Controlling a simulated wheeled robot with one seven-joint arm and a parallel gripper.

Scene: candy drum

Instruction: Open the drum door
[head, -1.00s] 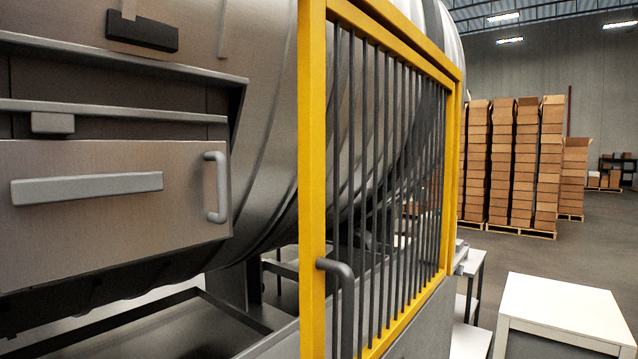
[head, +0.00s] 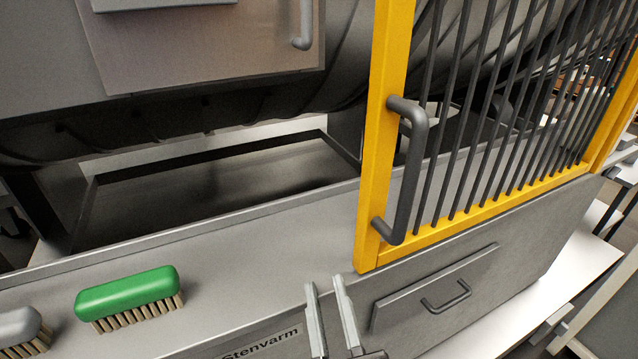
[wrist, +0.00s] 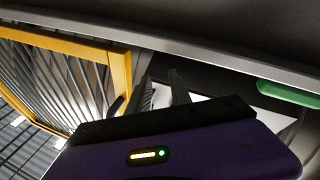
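The drum (head: 250,112) fills the upper part of the head view. A flat grey door panel (head: 200,60) is on its left side, cut off by the top edge, with an upright grey bar handle (head: 303,25) near its right side. My gripper (head: 325,285) is at the bottom middle of the head view, in front of the grey ledge, well below the panel and its handle. Its two fingers stand apart with nothing between them. They also show apart and empty in the wrist view (wrist: 162,84). The panel looks closed.
A yellow barred guard (head: 388,130) with a dark handle (head: 410,165) stands right of the panel. A green brush (head: 127,292) and a grey brush (head: 20,328) lie on the ledge (head: 240,250). A small drawer front (head: 435,290) is below the guard.

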